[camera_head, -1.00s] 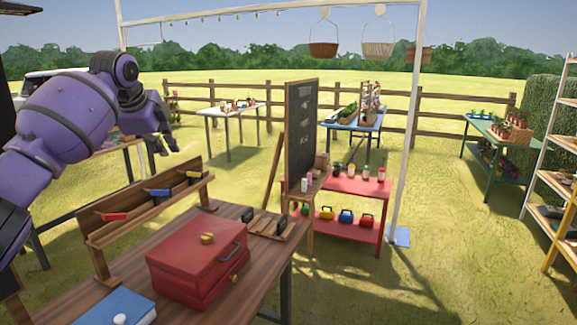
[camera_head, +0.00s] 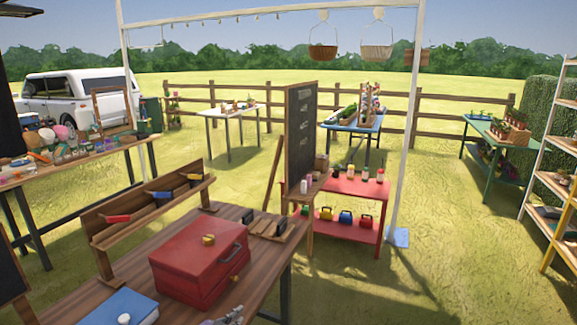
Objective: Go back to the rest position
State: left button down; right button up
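Neither of my grippers can be made out in the head view. No part of my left arm shows at the left side. A small grey and purplish thing (camera_head: 228,317) shows at the bottom edge, by the front of the wooden table (camera_head: 130,262); it is cut off, and I cannot tell what it is. On this table stands a closed red box (camera_head: 190,262) with a yellow knob on its lid. A blue book-like thing (camera_head: 112,306) lies to its left.
A wooden rack (camera_head: 150,212) with coloured-handled tools stands along the table's back. A crowded table (camera_head: 60,170) is at left. A chalkboard (camera_head: 300,135) and red table (camera_head: 345,187) stand beyond. Grass at right (camera_head: 450,240) is open.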

pick_arm(q)
jog(key=s+a+f+n+g+y, duration=0.1)
jog(key=s+f, duration=0.4)
jog(key=s, duration=0.8)
jog(key=s+a+f+n+g+y, duration=0.1)
jog(key=s+f, duration=0.5)
jog(key=s, duration=0.7)
jog(key=s+a+f+n+g+y, duration=0.1)
jog(key=s+f, duration=0.5)
jog(key=s, duration=0.8)
jog(key=a+n+g+p, duration=0.1)
jog(key=a+n, duration=0.1)
jog(key=n, duration=0.1)
jog(key=shift+a+f+n, duration=0.2)
jog(key=shift+a+n, duration=0.1)
jog(key=shift+a, duration=0.05)
